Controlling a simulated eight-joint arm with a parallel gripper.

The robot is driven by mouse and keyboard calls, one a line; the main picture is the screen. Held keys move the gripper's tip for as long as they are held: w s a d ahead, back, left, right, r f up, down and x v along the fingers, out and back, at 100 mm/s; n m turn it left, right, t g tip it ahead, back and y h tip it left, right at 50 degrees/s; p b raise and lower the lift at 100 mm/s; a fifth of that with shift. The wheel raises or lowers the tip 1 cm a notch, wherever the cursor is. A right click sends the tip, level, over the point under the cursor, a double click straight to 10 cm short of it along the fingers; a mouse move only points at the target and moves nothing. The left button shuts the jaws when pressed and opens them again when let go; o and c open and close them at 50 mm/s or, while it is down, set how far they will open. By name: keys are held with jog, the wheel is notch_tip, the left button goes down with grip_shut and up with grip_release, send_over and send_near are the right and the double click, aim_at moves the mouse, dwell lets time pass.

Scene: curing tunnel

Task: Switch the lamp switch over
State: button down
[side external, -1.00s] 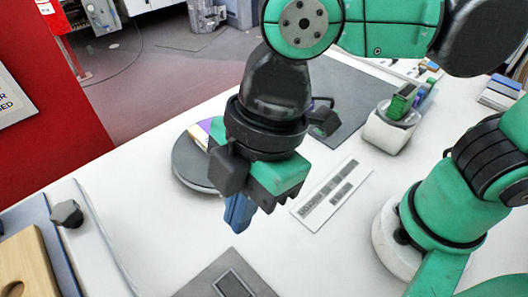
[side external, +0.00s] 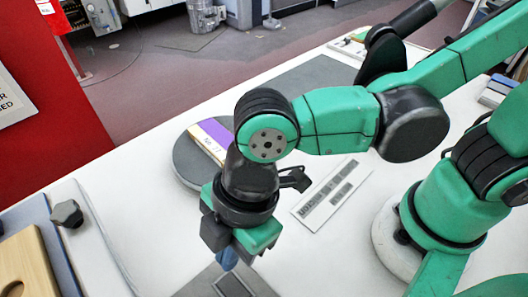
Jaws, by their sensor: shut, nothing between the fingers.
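A grey plate with a dark framed rectangle (side external: 232,287) lies at the bottom edge of the side view and is cut off there. It may carry the lamp switch, but no lever or its position can be made out. My gripper (side external: 227,262) points down with its blue fingers shut and empty. The fingertips are over or right at the far part of the plate and partly cover it. I cannot tell whether they touch it.
A round grey disc (side external: 184,168) with a purple and cream box (side external: 212,138) is behind my gripper. A white card with dark bars (side external: 328,197) lies to the right. A dark knob (side external: 67,213) and wooden board (side external: 32,262) are at left. White table is clear between.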

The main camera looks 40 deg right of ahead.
aim_at(225, 282)
jog(key=x, duration=0.5)
jog(key=shift+d+f, duration=0.2)
jog(key=shift+d, duration=0.15)
jog(key=shift+w+f, duration=0.15)
jog(key=shift+f, duration=0.6)
jog(key=shift+w+f+g, duration=0.1)
jog(key=shift+f+g, duration=0.2)
jog(key=shift+g, duration=0.1)
jog(key=shift+s+r, duration=0.35)
jog(key=shift+s, duration=0.4)
